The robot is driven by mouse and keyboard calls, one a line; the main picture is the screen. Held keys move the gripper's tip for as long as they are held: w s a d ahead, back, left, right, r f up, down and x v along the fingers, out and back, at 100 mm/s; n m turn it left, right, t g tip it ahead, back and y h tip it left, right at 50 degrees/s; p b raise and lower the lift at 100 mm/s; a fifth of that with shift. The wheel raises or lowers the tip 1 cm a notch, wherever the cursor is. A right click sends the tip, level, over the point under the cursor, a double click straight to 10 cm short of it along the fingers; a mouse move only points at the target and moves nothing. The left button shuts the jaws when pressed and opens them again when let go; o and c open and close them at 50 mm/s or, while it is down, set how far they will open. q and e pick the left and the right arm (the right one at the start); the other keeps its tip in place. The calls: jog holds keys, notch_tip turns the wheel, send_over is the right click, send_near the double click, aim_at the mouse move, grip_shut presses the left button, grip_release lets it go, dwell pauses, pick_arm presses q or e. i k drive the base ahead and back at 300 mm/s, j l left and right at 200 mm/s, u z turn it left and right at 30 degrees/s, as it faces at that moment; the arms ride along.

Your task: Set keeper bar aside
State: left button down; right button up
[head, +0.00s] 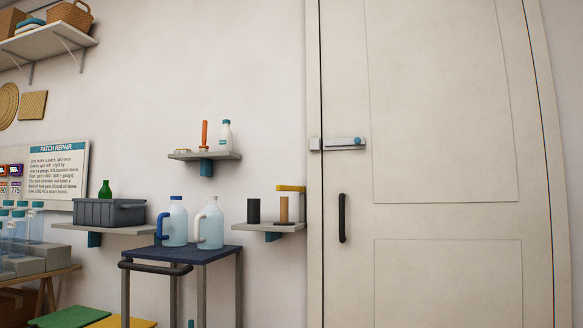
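No part is plainly marked as the keeper bar. A yellow bar (290,188) sits level at the top of a tan cylinder (284,209) on the small right shelf (270,227). I cannot tell which of the two bars is the keeper bar. The white door (440,120) looks closed and has a black upright handle (342,218). Neither of my grippers is in view.
A black cylinder (253,211) stands beside the tan one. A dark-topped cart (205,255) holds two jugs (210,225). A grey bin (105,212) and a green bottle (105,190) are on the left shelf. A higher shelf (205,156) holds a white bottle (226,137).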

aim_at(279, 188)
jog(key=i+l+u, duration=0.1)
jog(key=i+l, duration=1.35)
jog(key=l, duration=0.15)
jog(key=j+u, duration=0.05)
